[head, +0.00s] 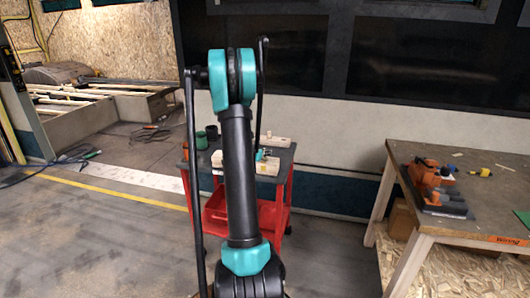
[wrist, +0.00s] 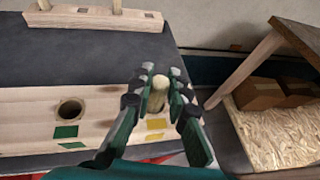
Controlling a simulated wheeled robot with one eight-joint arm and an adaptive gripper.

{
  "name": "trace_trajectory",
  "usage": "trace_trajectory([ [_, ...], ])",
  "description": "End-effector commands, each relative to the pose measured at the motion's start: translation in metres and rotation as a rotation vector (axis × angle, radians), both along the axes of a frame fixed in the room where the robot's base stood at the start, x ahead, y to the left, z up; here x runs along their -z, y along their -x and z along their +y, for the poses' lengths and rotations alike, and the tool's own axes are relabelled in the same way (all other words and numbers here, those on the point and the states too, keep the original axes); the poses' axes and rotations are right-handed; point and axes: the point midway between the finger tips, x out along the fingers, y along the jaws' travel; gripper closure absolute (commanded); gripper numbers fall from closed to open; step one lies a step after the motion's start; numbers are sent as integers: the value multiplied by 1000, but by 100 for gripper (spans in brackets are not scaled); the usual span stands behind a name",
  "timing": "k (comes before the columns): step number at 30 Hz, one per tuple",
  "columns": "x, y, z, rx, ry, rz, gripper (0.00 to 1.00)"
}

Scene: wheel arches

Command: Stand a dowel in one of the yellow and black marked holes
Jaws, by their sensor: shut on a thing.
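My gripper (wrist: 160,84) is shut on a pale wooden dowel (wrist: 158,98), seen nearly end-on between the fingers in the wrist view. It is over the right part of a light wooden block (wrist: 25,122) on the dark cart top. Yellow patches (wrist: 156,124) show on the block just below the dowel. The fingers hide any hole there, and I cannot tell whether the dowel's lower end is in one. No black patch is clear.
A second wooden piece with upright pegs (wrist: 90,17) lies at the back of the cart top. The red cart (head: 215,212) stands by the wall. A workbench (head: 450,215) with orange and grey tools is to the right. Open floor lies left.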

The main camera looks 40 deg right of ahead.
Motion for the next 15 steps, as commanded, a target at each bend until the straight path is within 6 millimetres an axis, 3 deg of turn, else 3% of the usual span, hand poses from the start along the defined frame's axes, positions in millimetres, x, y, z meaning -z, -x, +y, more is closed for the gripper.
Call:
trace_trajectory([
  [15,14,0,0,0,0,0,98],
])
